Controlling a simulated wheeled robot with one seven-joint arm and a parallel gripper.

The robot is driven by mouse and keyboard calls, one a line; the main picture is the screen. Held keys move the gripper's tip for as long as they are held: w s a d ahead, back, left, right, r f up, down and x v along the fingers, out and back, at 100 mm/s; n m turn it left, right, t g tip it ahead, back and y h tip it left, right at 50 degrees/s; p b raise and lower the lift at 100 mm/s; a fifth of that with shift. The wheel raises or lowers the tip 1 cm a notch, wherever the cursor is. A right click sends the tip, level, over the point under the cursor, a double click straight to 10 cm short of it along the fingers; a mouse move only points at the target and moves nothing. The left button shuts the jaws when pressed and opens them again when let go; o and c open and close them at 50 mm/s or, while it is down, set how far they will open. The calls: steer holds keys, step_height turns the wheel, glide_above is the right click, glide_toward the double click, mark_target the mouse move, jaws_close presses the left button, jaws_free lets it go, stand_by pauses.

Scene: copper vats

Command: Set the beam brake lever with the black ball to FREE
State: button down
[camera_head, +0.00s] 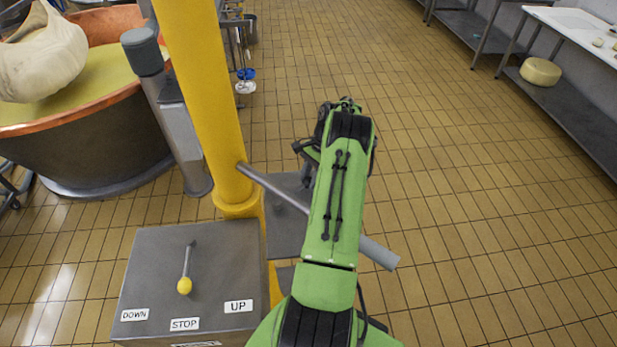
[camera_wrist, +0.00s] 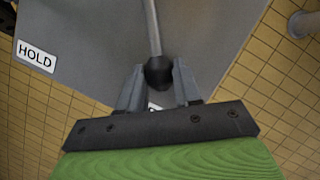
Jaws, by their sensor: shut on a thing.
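The brake lever's black ball (camera_wrist: 158,70) shows in the wrist view at the end of a thin grey rod (camera_wrist: 152,28). My gripper (camera_wrist: 157,88) is shut on the black ball, one finger on each side. The grey lever box (camera_wrist: 95,25) carries a HOLD label (camera_wrist: 36,56) at the left. A second white label lies mostly hidden between my fingers, and its word cannot be read. The lever points toward this covered label, away from HOLD. In the head view my green arm hides the ball and my fingers.
A yellow column (camera_head: 208,90) stands left of my arm, with a grey bar (camera_head: 272,193) running from it behind my arm. A control box (camera_head: 150,270) with a yellow-knobbed lever (camera_head: 184,284) is at the lower left. A copper vat (camera_head: 85,140) is beyond. Tiled floor is free on the right.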

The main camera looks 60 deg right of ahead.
steer(key=shift+w+r, duration=0.1)
steer(key=c, duration=0.8)
jaws_free()
steer(key=p+v, duration=0.3)
steer(key=v, duration=1.2)
steer(key=shift+r, duration=0.4)
steer(key=shift+d+f, duration=0.1)
